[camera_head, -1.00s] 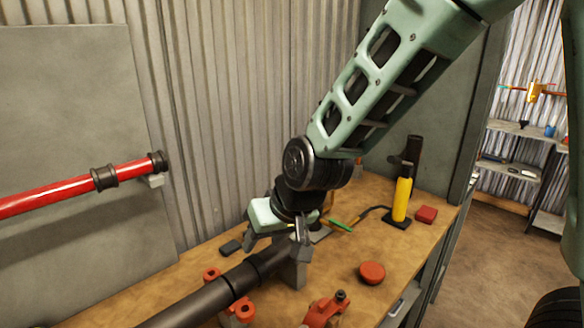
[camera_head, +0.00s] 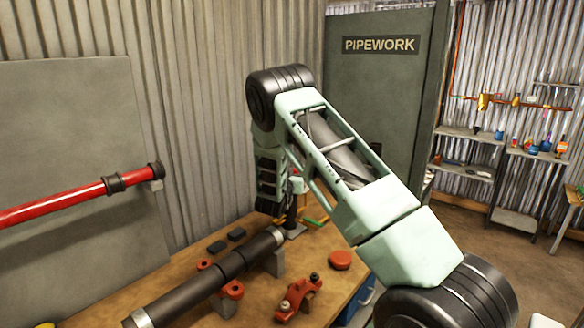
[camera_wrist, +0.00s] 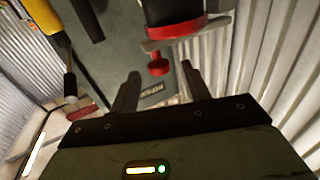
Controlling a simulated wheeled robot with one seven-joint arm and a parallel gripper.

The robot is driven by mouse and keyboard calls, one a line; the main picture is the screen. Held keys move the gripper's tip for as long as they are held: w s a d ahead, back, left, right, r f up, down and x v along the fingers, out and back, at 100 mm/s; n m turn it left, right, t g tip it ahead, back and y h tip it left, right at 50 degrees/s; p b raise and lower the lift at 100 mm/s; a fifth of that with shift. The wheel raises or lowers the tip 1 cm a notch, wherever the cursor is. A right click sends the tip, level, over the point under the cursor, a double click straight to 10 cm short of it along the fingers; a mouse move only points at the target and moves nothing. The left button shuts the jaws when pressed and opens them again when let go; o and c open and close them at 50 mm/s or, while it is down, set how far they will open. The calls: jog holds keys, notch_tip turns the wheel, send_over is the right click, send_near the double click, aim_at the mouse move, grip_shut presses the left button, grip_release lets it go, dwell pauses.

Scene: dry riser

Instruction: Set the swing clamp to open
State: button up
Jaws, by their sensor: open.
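What looks like the swing clamp is a small upright post (camera_head: 291,215) on a grey base plate at the back of the bench, beside the far end of the dark pipe. A red tip shows near its top. Contact is unclear. In the head view my own arm hides most of the gripper.
A dark pipe (camera_head: 205,290) lies on the bench with an orange fitting (camera_head: 232,290) under it. Another orange fitting (camera_head: 298,298) and a red disc (camera_head: 340,260) lie nearby. A red pipe (camera_head: 70,193) runs along the left panel. A yellow tool (camera_wrist: 42,14) shows in the wrist view.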

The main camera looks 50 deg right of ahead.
jog(key=shift+p+x, duration=0.8)
jog(key=shift+x, duration=1.55)
grip_shut()
